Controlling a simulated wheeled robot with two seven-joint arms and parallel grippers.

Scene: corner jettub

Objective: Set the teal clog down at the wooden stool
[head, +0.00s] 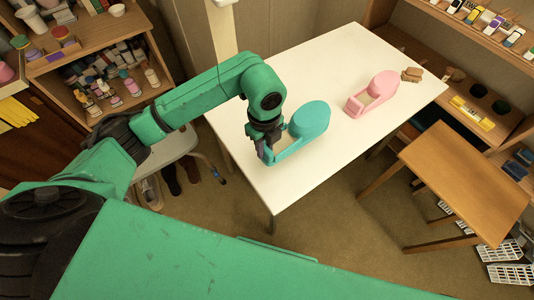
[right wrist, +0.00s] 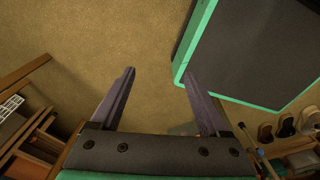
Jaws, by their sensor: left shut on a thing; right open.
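The teal clog (head: 308,120) is over the white table, its broad rounded end to the right. My left gripper (head: 266,152) is shut on its narrow end, at the left. I cannot tell whether the clog touches the tabletop. The wooden stool (head: 470,178), with a square brown top that looks bare, stands right of the table in the head view. My right gripper (right wrist: 160,85) is open and empty above the carpet in the right wrist view; it does not show in the head view.
A pink clog (head: 374,92) and a small brown item (head: 411,74) are on the white table (head: 325,65). Shelves (head: 500,40) of small goods line the right. White racks (head: 512,274) lie by the stool. Carpet (head: 345,225) is open between table and stool.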

